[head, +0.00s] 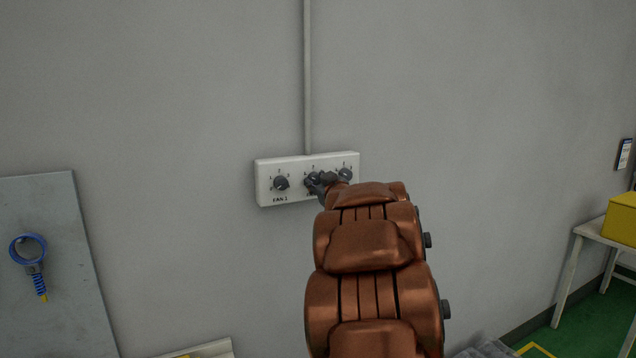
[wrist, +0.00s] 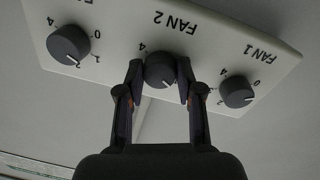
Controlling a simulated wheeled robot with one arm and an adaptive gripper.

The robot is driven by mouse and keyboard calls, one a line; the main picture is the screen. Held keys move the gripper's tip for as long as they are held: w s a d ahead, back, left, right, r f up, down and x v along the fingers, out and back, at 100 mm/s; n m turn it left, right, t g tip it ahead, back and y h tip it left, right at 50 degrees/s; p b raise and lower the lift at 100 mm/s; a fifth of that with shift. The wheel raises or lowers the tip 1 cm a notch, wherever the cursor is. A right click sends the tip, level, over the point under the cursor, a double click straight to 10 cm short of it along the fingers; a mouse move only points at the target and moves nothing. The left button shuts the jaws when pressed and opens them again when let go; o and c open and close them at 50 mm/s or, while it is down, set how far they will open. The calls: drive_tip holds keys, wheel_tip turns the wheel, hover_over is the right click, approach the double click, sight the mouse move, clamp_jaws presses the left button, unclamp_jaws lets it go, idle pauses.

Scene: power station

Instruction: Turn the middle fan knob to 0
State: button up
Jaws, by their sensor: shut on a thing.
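The white fan panel (head: 297,196) is fixed to the wall and carries three dark round knobs. The middle knob, under the FAN 2 label, shows in the wrist view (wrist: 159,71), where the picture is upside down. My gripper (wrist: 160,78) has one finger on each side of this knob and is shut on it. A 4 shows beside the knob; its other numbers are mostly hidden by the fingers. In the head view my gripper (head: 318,184) reaches the panel's middle and partly covers the middle knob. The FAN 1 knob (head: 281,183) is at the left, the third knob (head: 345,174) at the right.
A grey conduit (head: 308,80) runs up the wall from the panel. A grey board with a blue ring tool (head: 28,250) is at the left. A table with a yellow box (head: 621,220) stands at the right. The wall around the panel is clear.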

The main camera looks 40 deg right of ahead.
drive_tip(key=c, duration=0.4)
drive_tip(key=shift+o, duration=0.2)
drive_tip(key=shift+n, duration=0.3)
drive_tip(key=n+b, duration=0.2)
drive_tip(key=n, duration=0.1)
drive_tip(key=n+b, duration=0.1)
drive_tip(key=n, duration=0.1)
drive_tip(key=shift+f+b, duration=0.25)
drive_tip(key=shift+b, duration=0.15)
drive_tip(key=n+b, duration=0.3)
drive_tip(key=n, duration=0.3)
drive_tip(key=shift+d+n+t, duration=0.1)
drive_tip(key=shift+n+t, duration=0.2)
drive_tip(key=shift+t, duration=0.1)
drive_tip(key=shift+r, duration=0.1)
drive_tip(key=o, duration=1.2)
drive_tip(key=shift+r, duration=0.1)
drive_tip(key=shift+c, duration=0.2)
